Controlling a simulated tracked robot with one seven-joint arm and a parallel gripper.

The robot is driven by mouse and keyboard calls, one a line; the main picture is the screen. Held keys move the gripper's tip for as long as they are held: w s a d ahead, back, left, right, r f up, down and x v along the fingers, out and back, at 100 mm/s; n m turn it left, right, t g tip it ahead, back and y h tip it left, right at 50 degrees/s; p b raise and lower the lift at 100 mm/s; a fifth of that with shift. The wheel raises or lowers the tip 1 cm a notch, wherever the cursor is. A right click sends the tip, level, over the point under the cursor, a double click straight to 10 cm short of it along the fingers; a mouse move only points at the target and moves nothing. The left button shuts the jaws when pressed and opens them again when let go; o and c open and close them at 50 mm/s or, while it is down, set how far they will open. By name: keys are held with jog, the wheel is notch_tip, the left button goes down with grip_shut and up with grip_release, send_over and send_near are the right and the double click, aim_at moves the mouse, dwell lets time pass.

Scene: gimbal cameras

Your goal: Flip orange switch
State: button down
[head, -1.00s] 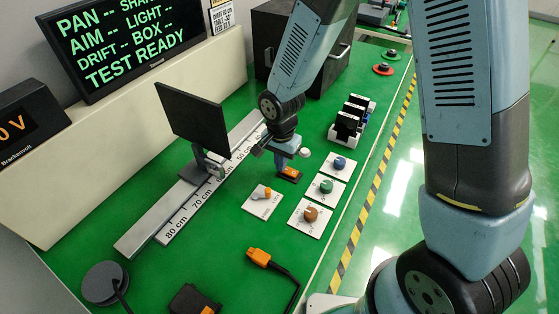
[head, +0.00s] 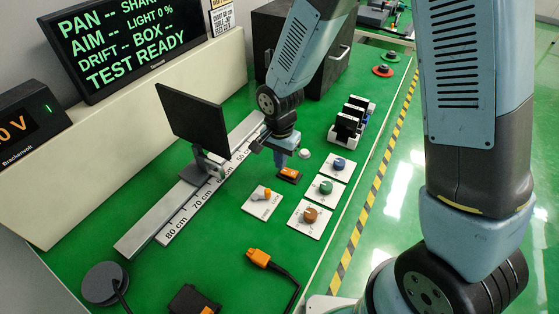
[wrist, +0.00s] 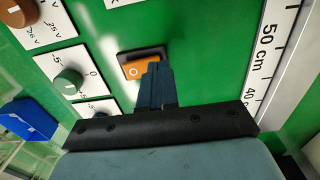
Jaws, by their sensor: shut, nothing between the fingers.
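The orange rocker switch (head: 289,174) sits in a dark frame on the green bench, left of the blue and green knobs. In the wrist view the switch (wrist: 134,70) shows a white circle mark on its visible end; its other end is partly hidden behind the fingers. My gripper (head: 280,164) is shut and empty, pointing down with its fingertips at the switch's edge. In the wrist view the fingers (wrist: 154,72) overlap the switch; I cannot tell whether they touch it. The screen (head: 130,35) reads "LIGHT 0 %".
Panels with a blue knob (head: 339,164), green knob (head: 326,187), brown knob (head: 310,215) and orange-tipped lever (head: 265,194) stand close by. A scale rail (head: 190,195) with a black plate (head: 193,118) lies left. An orange plug (head: 258,257) lies in front on the bench.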

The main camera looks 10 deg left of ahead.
jog(key=shift+r, duration=0.1)
notch_tip(320, 180, up, 14)
jog(key=a, duration=0.2)
jog(key=shift+w+f, duration=0.25)
jog(key=shift+w, duration=0.2)
dwell(0.3)
